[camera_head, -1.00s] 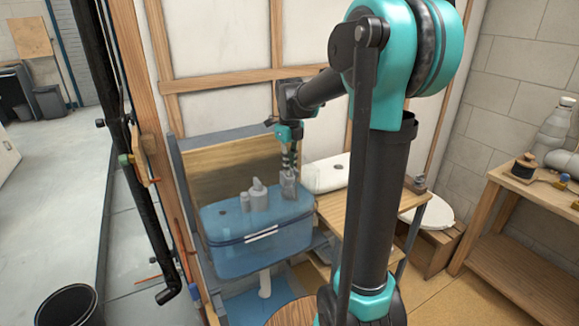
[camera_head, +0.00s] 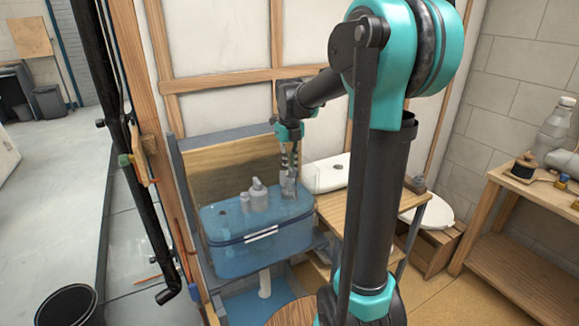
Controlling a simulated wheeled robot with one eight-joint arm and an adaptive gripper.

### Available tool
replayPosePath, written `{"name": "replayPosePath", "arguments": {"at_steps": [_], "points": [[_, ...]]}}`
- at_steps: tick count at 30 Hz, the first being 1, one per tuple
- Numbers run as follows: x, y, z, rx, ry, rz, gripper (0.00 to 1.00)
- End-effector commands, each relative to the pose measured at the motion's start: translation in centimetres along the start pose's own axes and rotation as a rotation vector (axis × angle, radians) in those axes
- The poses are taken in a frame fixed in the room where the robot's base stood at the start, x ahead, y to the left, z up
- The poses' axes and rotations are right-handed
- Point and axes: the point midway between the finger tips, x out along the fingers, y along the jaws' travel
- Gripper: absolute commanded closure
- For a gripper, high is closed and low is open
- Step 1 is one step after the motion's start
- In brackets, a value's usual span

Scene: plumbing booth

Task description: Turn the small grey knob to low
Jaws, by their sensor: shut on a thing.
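My gripper (camera_head: 289,178) points down over the right part of a translucent blue tank (camera_head: 255,255). It is shut on a small grey part at the right of the tank's top, which I take to be the small grey knob (camera_head: 290,190). The fingers largely cover it, so its setting cannot be read. Taller grey fittings (camera_head: 258,197) stand to its left on the same tank, apart from my gripper.
A wooden board (camera_head: 225,170) stands behind the tank. A white cistern (camera_head: 325,173) and a wooden worktop (camera_head: 335,208) are to the right. A dark vertical pipe (camera_head: 130,160) stands at the left, with a black bucket (camera_head: 72,308) on the floor.

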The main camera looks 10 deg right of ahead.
Motion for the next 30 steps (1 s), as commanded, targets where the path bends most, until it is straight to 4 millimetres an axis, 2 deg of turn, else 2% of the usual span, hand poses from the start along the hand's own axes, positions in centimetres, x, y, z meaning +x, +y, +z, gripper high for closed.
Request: {"name": "replayPosePath", "arguments": {"at_steps": [2,3,7,8,16,20,23,30], "points": [[0.3,0.1,-0.4,0.001,0.007,0.002,1.00],[0.3,0.1,-0.4,0.001,0.007,0.002,0.85],[0.3,0.1,-0.4,0.001,0.007,0.002,0.69],[0.3,0.1,-0.4,0.001,0.007,0.001,0.68],[0.1,0.0,-0.2,0.000,0.003,0.001,0.68],[-0.7,0.0,-0.1,0.000,0.002,0.001,0.68],[-2.1,0.0,-0.2,0.000,0.002,0.001,0.68],[-7.0,0.0,-0.2,0.000,0.003,0.001,0.68]]}}
